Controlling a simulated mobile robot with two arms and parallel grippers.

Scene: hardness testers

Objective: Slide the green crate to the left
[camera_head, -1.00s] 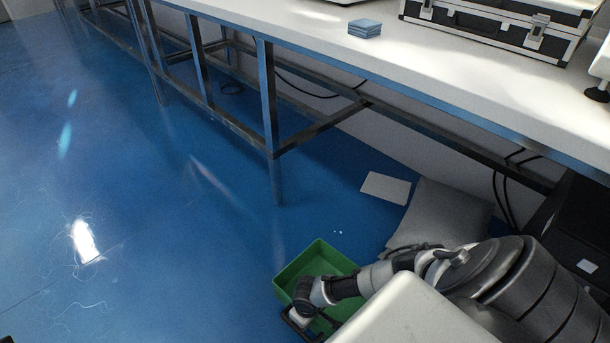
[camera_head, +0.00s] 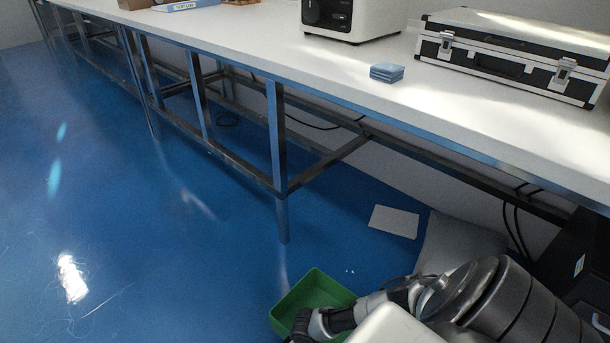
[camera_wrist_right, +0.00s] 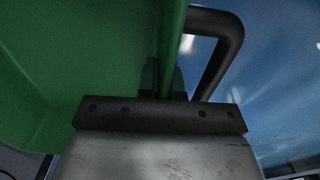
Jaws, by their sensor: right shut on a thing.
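The green crate (camera_head: 313,292) is on the blue floor at the bottom of the head view, partly hidden by my right arm. It is open-topped, and its near end is cut off by the frame. In the right wrist view, the crate's green wall (camera_wrist_right: 80,60) fills the left side, and a black handle (camera_wrist_right: 232,50) stands out from it on the right. My right gripper (camera_wrist_right: 163,82) is shut on the crate's wall edge, with a dark finger on each side. My left gripper is in neither view.
A long white bench (camera_head: 330,75) on metal legs runs along the wall. A bench leg (camera_head: 281,180) stands just beyond the crate. A white sheet (camera_head: 394,221) and a grey cushion-like thing (camera_head: 455,245) lie to the right. The floor left of the crate is clear.

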